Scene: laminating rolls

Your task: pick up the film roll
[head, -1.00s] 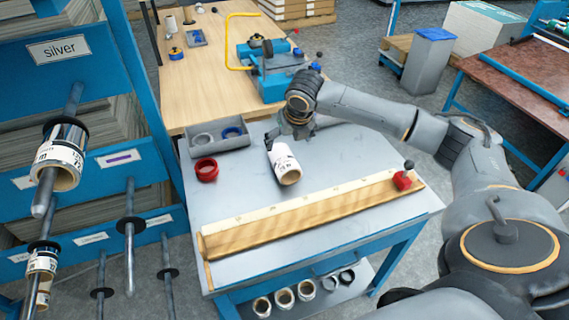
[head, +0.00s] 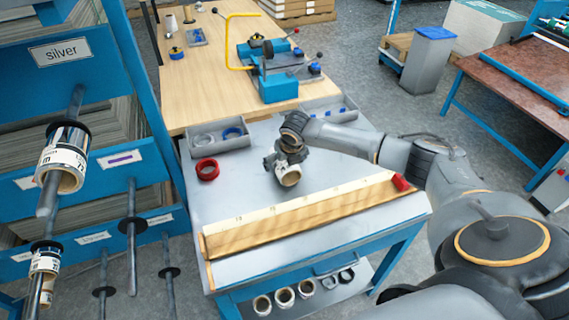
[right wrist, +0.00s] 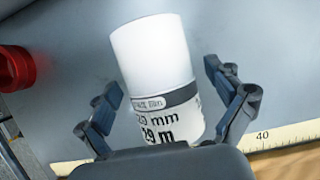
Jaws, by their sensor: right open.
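The film roll (head: 290,178), white with a dark band and a printed label, lies on the grey top of the blue-framed table (head: 335,250). In the right wrist view the roll (right wrist: 155,60) sits between the two open fingers of my right gripper (right wrist: 160,82), with a gap visible on at least its left side. In the head view my right gripper (head: 284,163) is over the roll and hides part of it. The roll's lower end in the wrist view is covered by my gripper's body. My left gripper is in neither view.
A red ring (head: 207,169) lies left of the roll, near a grey tray (head: 235,145). A blue rack (head: 125,60) with rolls on pegs stands at left.

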